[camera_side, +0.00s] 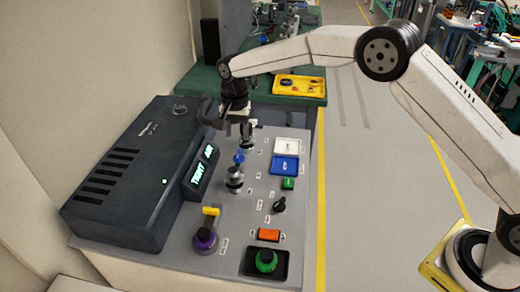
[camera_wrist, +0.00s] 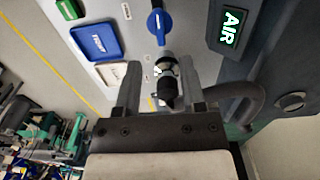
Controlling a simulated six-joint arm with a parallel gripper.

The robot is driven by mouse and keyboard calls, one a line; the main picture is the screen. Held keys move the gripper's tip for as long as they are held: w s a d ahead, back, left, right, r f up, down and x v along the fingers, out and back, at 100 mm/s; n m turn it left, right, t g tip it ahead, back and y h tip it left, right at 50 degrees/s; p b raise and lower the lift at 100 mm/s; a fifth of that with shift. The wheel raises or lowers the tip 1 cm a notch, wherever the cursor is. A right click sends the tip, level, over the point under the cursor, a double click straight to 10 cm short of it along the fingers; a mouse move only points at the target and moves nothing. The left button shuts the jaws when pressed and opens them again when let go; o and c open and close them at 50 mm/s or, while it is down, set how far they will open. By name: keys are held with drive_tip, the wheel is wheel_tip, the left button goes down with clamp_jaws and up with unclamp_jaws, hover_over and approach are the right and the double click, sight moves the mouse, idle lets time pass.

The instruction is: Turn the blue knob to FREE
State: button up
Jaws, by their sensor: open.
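The blue knob (camera_side: 239,157) sits on the grey panel (camera_side: 228,262), between two silver fittings. My gripper (camera_side: 247,125) points down over the far part of the panel, beyond the knob. In the wrist view its fingers (camera_wrist: 159,70) are apart, on either side of a silver and black fitting (camera_wrist: 168,78), and the knob lies beyond the fingertips. I cannot tell whether they touch the fitting. The knob's labels are too small to read.
A dark box (camera_side: 135,170) with a lit display (camera_side: 202,171) reading "TIGHT AIR" stands left of the knob. A silver fitting (camera_side: 235,181) stands nearer the side camera.

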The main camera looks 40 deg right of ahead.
sight(239, 153)
drive_tip(key=shift+f, duration=3.55)
clamp_jaws()
